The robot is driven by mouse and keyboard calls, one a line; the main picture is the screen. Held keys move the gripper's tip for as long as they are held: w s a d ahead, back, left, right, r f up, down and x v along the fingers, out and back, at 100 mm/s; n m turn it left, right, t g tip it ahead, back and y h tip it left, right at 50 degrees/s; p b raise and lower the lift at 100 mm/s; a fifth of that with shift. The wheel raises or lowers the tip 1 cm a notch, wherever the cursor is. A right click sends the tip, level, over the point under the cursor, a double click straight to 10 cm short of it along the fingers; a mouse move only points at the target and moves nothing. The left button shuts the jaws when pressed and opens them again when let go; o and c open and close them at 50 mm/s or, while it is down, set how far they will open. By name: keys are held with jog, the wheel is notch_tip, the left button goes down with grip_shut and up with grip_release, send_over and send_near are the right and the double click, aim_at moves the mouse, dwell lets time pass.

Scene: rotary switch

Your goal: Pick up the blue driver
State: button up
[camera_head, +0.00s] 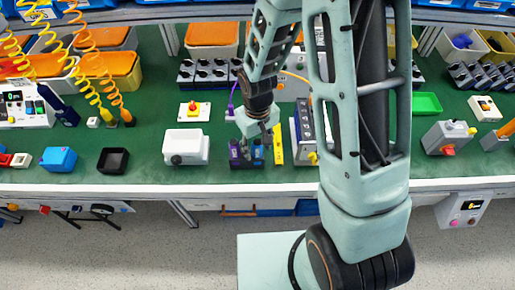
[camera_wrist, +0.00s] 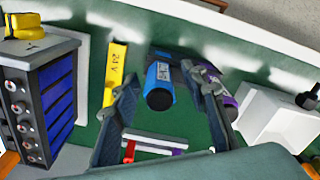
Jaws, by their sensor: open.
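The blue driver (camera_wrist: 160,84) shows in the wrist view as a short blue cylinder with a dark end and pale lettering. It also shows in the head view (camera_head: 258,155), partly covered by my gripper. My gripper (camera_head: 258,141) is over it, near the table's front edge. In the wrist view my gripper (camera_wrist: 161,80) is open, with one finger left of the blue driver and the other on its right. I cannot tell whether either finger touches it. A purple driver (camera_wrist: 229,101) lies just beyond the right finger, partly hidden by it.
A yellow block marked 24V (camera_wrist: 115,70) is left of the blue driver. A grey switch box with blue sides (camera_wrist: 40,95) stands further left. A white box (camera_head: 185,146) is left of the drivers in the head view. Green mat (camera_head: 140,180) is bare along the front.

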grip_shut()
notch_tip(320, 180, up, 10)
jog(key=shift+r, duration=0.1)
dwell(0.7)
jog(key=c, duration=0.8)
grip_release()
grip_shut()
